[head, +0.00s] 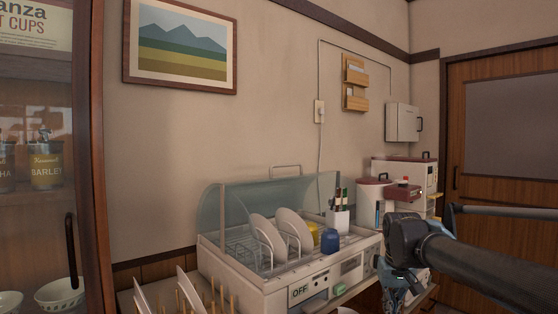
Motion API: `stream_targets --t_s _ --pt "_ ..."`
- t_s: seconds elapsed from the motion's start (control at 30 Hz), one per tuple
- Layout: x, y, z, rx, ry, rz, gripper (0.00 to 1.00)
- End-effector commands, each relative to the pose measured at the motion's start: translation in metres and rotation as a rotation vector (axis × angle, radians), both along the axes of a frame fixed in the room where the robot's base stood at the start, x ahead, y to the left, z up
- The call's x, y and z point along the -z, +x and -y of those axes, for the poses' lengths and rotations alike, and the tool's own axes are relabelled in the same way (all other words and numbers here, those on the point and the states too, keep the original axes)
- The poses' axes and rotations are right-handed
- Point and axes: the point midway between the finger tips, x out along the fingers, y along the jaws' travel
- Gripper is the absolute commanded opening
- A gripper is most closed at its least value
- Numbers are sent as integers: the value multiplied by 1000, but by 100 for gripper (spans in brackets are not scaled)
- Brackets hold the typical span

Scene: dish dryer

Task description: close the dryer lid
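The dish dryer (262,289) is a white unit on a counter, with an "OFF" label on its front. Its clear teal lid (262,192) stands raised at the back, and a handle (285,168) shows at its top. The front and top of the rack are open. White plates (266,236), a blue cup (330,241), a yellow cup and a utensil holder (338,218) are inside. My arm comes in from the right. Its end, with my gripper (392,298), points down in front of the dryer's right end, apart from the lid. The fingers are not clear.
A wooden plate rack (190,290) stands at the front left, beside a glass-fronted cabinet (93,150). A dark-red-lidded canister (375,192) and other appliances stand behind my arm, right of the dryer. The space above the dryer is clear.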

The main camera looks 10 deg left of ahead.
Motion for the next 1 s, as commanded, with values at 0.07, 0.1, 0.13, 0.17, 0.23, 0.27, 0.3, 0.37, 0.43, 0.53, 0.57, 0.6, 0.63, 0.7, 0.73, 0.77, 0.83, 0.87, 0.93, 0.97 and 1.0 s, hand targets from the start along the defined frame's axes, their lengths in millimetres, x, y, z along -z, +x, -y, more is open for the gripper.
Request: stream_targets --t_s 0.07,0.1,0.13,0.17,0.23,0.27,0.3,0.37,0.43,0.53,0.57,0.6,0.63,0.7,0.73,0.77,0.83,0.87,0.93,0.97,1.0 --pt "-35 19 -7 -33 0 -6 0" --pt "-51 29 -12 -50 -2 -9 0" --pt "-63 35 -15 -62 -2 -12 0" --pt "-75 42 -19 -74 -3 -15 0" --pt "-102 58 -27 -102 -3 -22 0" --pt "-114 65 -31 -115 -5 -24 0" --pt "-129 74 -36 -130 -5 -27 0" --pt "-151 87 -45 -155 -6 -31 0" --pt "-177 102 -55 -183 -8 -37 0" --pt "-212 123 -71 -223 -10 -46 0" --pt "-222 129 -76 -235 -11 -49 0" --pt "-235 137 -83 -251 -13 -52 0" --pt "-245 143 -89 -264 -13 -54 0" --pt "-268 156 -102 -293 -15 -59 0" --pt "-277 161 -107 -305 -16 -62 0" --pt "-287 167 -113 -316 -16 -64 0" --pt "-308 179 -127 -344 -19 -70 0" --pt "-316 184 -133 -356 -20 -73 0" --pt "-336 194 -148 -383 -23 -79 0" --pt "-344 199 -154 -395 -23 -81 0" --pt "-354 204 -163 -412 -24 -84 0"
